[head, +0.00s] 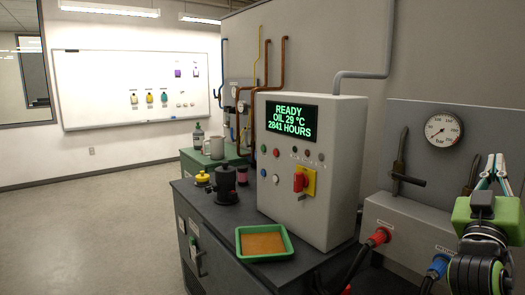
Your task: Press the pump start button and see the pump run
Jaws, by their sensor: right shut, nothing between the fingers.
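The grey control cabinet (340,165) stands on a dark bench, its screen (291,121) reading "READY, OIL 29 °C, 2841 HOURS". Below the screen are a green button (263,148), a red button (276,152), a blue button (263,172) and a pale button (276,179). Their labels are too small to read, so I cannot tell which starts the pump. A red rotary switch on a yellow plate (309,181) sits to their right. My right gripper (495,161) is shut and empty at the right edge, well apart from the cabinet. My left gripper is out of view.
A green tray (240,243) lies on the bench before the cabinet. A black pot (226,184) and a small yellow container (202,178) stand left of it. A pressure gauge (443,130) and red-ended hose (379,237) are near my right arm. The floor at left is clear.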

